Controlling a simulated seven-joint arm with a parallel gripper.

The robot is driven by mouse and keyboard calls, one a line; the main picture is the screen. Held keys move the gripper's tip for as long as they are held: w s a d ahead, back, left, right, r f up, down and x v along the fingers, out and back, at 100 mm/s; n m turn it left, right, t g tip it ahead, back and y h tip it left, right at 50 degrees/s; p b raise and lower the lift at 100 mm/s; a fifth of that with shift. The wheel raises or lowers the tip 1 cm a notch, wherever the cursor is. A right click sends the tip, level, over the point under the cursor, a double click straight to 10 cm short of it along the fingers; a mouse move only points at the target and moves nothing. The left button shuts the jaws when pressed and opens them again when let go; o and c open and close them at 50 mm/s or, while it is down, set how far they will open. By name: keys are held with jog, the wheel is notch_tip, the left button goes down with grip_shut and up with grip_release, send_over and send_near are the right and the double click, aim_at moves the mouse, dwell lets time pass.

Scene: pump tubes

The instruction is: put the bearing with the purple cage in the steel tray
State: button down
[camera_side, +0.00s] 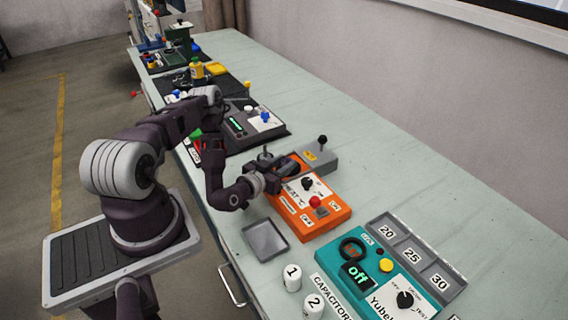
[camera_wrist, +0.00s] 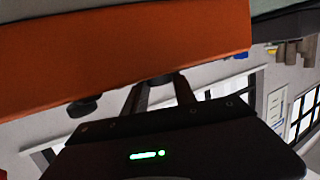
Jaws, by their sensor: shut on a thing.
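The steel tray (camera_side: 265,239) is a shallow grey tray, empty, on the bench's near edge in the side view, left of the orange tester (camera_side: 322,222). My gripper (camera_side: 277,168) is at the back left end of this tester, behind the tray. In the wrist view, the two fingers of my gripper (camera_wrist: 160,80) come close together beside a large orange face. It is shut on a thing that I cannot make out. No purple cage shows in either view, and I cannot pick out the bearing.
A grey box with a black lever (camera_side: 320,153) stands behind the orange tester. A teal tester (camera_side: 400,296), a grey bin row (camera_side: 413,255) and white numbered capacitors (camera_side: 292,278) stand at front. A dark device (camera_side: 243,127) stands farther back. The bench's right side is clear.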

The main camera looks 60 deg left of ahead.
aim_at(283, 164)
jog(key=shift+f, duration=0.15)
jog(key=c, duration=1)
grip_release()
jog(key=v, duration=0.4)
jog(key=shift+s+f, duration=0.1)
jog(key=shift+s, duration=0.1)
jog(key=shift+s+d+r, duration=0.2)
jog(key=shift+s, duration=0.1)
jog(key=shift+c, duration=0.4)
jog(key=shift+a, duration=0.1)
